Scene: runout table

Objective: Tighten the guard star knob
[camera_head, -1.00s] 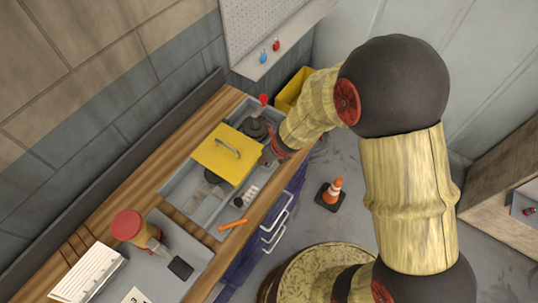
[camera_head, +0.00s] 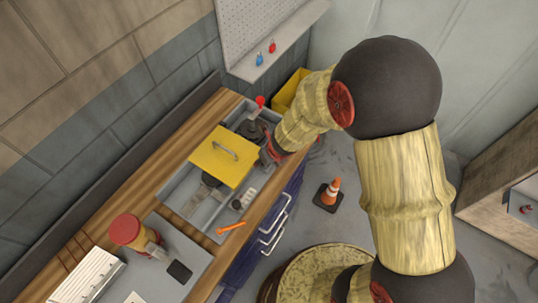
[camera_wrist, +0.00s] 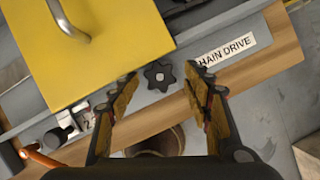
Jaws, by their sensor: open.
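The guard star knob (camera_wrist: 159,75) is a small dark lobed knob on the grey frame, beside the yellow guard (camera_wrist: 95,45) and left of a "CHAIN DRIVE" label (camera_wrist: 226,49). In the wrist view my gripper (camera_wrist: 160,84) is open, with one finger to the left of the knob and one to the right. The fingers look apart from the knob; I cannot tell the height gap. In the head view the yellow guard (camera_head: 222,157) with its handle sits on the grey runout unit, and my gripper (camera_head: 268,156) is at its right edge. My arm hides the knob there.
A yellow bin (camera_head: 290,92) stands behind my arm. A traffic cone (camera_head: 331,190) stands on the floor.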

